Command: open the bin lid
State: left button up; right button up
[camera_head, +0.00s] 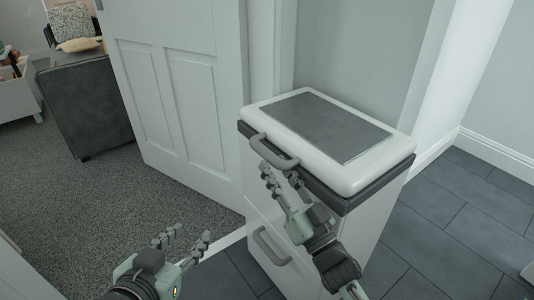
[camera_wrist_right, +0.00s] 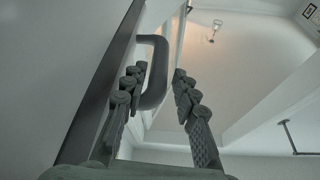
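The bin (camera_head: 345,215) is a white box with a dark rim. Its white lid (camera_head: 395,158), with a grey top panel, lies flat and closed on it. A grey loop handle (camera_head: 272,152) sticks out from the lid's front edge; the right wrist view shows it too (camera_wrist_right: 160,72). My right gripper (camera_head: 281,179) is open just below this handle, fingers pointing up at it. In the right wrist view, part of the loop shows between my open fingers (camera_wrist_right: 155,80); I cannot tell whether they touch it. My left gripper (camera_head: 188,238) is open and empty, low over the floor.
A second grey handle (camera_head: 271,246) sits lower on the bin's front. A white panelled door (camera_head: 180,95) stands behind and left of the bin. A dark grey case-like piece (camera_head: 85,105) stands on the carpet farther left. Tiled floor (camera_head: 450,215) is clear at right.

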aim_at(267, 155)
jog(key=shift+x, duration=2.2)
jog(key=shift+f, duration=0.1)
jog(key=shift+c, duration=0.6)
grip_shut()
